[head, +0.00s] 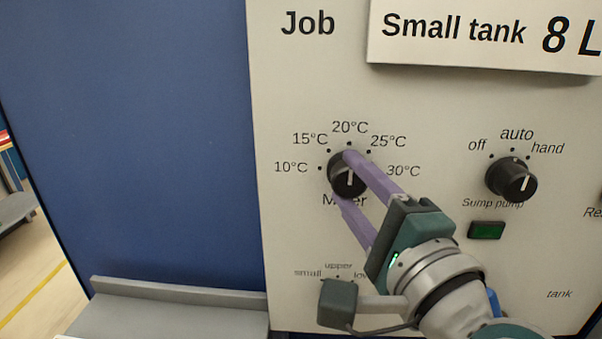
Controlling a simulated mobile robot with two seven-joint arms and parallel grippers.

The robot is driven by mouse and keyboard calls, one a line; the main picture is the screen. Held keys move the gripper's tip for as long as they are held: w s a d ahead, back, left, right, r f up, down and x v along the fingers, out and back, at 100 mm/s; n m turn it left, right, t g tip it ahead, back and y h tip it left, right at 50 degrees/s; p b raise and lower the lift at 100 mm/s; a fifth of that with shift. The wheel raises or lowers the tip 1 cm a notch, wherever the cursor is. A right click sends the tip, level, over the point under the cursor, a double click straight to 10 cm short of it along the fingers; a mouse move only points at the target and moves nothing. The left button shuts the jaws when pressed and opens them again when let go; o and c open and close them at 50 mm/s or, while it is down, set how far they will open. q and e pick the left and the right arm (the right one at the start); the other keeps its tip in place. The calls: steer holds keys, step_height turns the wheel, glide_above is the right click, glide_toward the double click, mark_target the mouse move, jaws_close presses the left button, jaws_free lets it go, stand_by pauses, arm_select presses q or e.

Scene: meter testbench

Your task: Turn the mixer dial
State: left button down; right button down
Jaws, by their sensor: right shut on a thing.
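The mixer dial (347,183) is a round black knob with a white mark, set on the pale panel. Temperature labels from 10°C to 30°C form an arc above it. Its white mark stands nearly upright in the picture; the exact setting is hard to tell. My right gripper (343,172) reaches in from the lower right. Its two purple fingers are shut on the dial, one across its upper right edge and one at its lower side. The fingers hide part of the dial and of the "Mixer" label. My left gripper is out of view.
The sump pump dial (511,178) sits to the right, with a green indicator (486,230) below it. A grey ledge (180,292) juts out at the lower left, below a blue panel (140,130).

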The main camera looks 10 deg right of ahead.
steer(key=shift+c, duration=1.5)
jaws_free()
steer(key=s+d+b, duration=0.1)
steer(key=s+b, duration=0.1)
steer(key=s, duration=0.7)
steer(key=shift+s+f, duration=0.35)
steer(key=shift+s, duration=0.05)
steer(key=shift+a, duration=0.1)
